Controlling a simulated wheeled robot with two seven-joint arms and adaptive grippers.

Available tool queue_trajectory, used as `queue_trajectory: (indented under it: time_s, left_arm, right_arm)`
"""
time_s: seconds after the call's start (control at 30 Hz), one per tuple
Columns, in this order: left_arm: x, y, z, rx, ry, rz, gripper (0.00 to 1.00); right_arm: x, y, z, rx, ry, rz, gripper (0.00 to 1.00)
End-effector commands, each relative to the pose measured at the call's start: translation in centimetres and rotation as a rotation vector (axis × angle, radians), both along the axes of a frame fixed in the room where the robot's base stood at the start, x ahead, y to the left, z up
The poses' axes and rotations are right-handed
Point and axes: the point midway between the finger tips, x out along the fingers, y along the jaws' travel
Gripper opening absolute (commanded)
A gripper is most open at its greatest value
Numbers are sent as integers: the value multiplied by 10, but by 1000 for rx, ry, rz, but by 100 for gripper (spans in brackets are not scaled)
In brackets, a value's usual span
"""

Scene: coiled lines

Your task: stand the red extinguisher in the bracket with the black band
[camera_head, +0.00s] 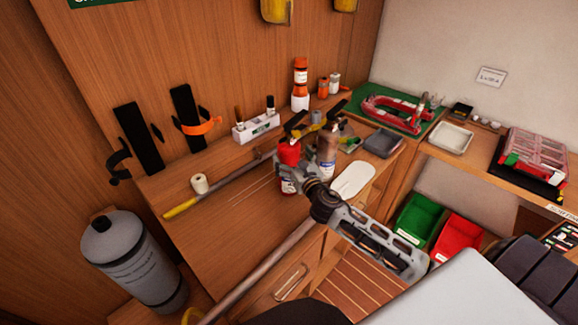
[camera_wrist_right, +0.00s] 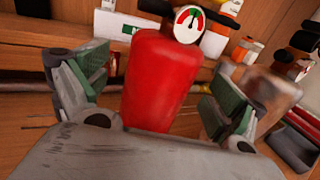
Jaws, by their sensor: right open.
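The red extinguisher (camera_head: 289,153) stands upright on the wooden bench, with a white label low on its body. Its red body (camera_wrist_right: 163,75) and round gauge (camera_wrist_right: 189,24) fill the middle of the right wrist view. My right gripper (camera_head: 296,177) is open around it, one finger on each side, with gaps visible in the wrist view. The bracket with the black band (camera_head: 138,137) is on the wooden wall at the left and looks empty. A second bracket (camera_head: 187,115), with an orange band, is to its right and also looks empty. My left gripper is not in view.
A white holder (camera_head: 256,129) stands behind. A large grey cylinder (camera_head: 135,262) is lower left.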

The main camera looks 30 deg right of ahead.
Motion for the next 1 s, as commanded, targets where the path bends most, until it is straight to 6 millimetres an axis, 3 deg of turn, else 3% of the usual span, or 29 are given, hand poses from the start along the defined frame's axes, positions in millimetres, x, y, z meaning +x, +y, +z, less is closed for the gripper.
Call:
queue_trajectory:
  time_s: [0.4, 0.97, 1.0]
  left_arm:
    - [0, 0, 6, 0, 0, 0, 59]
    - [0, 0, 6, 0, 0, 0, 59]
    - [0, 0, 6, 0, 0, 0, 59]
  right_arm:
    - [30, -3, 0, 1, 1, 0, 95]
    - [32, -3, -1, 0, 1, 0, 95]
    - [32, -3, -1, 0, 1, 0, 90]
